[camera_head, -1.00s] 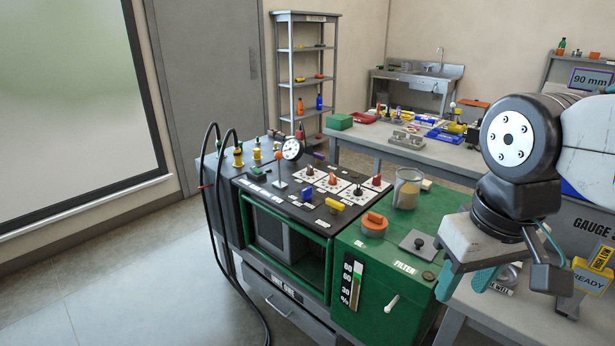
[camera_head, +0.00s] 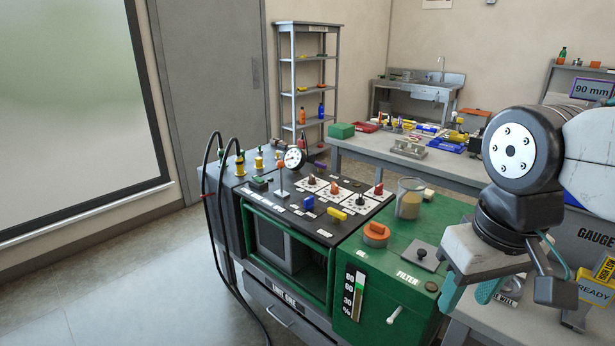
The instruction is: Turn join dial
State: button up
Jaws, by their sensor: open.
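The cart's dark top panel (camera_head: 268,196) bears several dials on white plates. They include an orange dial (camera_head: 334,187), a black dial (camera_head: 358,191), a red-topped dial (camera_head: 379,188) and a dark dial with an orange top (camera_head: 312,180). Their labels are too small to read, so I cannot tell which is the join dial. My gripper (camera_head: 512,300) is open and empty at the right, pointing down beside the cart's green right-hand part, apart from the dials.
A blue knob (camera_head: 309,203), yellow handle (camera_head: 337,214) and gauge (camera_head: 294,159) stand near the dials. A beaker (camera_head: 409,198), orange knob (camera_head: 376,232) and black-knobbed plate (camera_head: 423,257) lie between them and my gripper. Black hoses (camera_head: 209,210) loop at left. Floor at left is clear.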

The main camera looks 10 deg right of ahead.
aim_at(311, 182)
jog(key=k, duration=0.5)
jog(key=u, duration=1)
jog(key=i, duration=1.55)
jog(key=z, duration=0.6)
jog(key=i, duration=0.8)
jog(key=z, duration=0.65)
